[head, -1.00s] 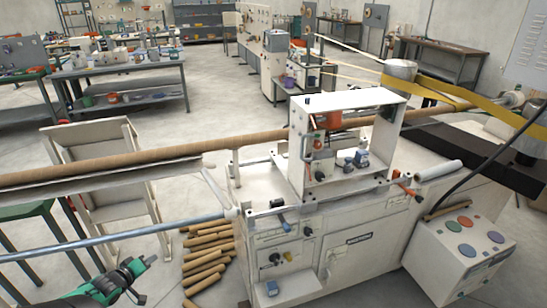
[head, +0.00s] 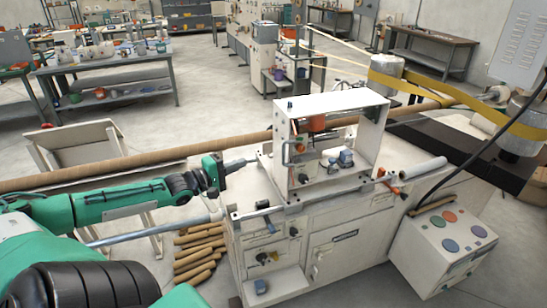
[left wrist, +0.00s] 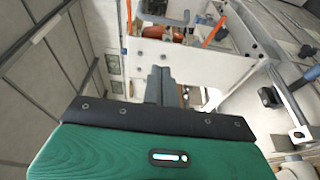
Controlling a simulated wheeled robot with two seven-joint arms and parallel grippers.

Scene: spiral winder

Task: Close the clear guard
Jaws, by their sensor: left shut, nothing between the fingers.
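The white box-shaped housing (head: 301,110) stands on top of the winder. A grey bar handle (head: 285,153) sits at its left front edge. The clear guard's pane is too transparent to make out, so I cannot tell how far it is open. My left gripper (head: 256,160) is shut and empty, just left of the housing, apart from the handle in the head view. In the left wrist view its dark fingers (left wrist: 158,84) point toward the white housing side (left wrist: 188,62). My right gripper is not in view.
A long brown tube (head: 100,172) runs behind my left arm into the housing. A metal rod (head: 150,230) lies below the arm. A control box with coloured buttons (head: 440,240) stands at the right. Yellow belts (head: 440,92) cross behind. Cardboard tubes (head: 195,255) lie on the floor.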

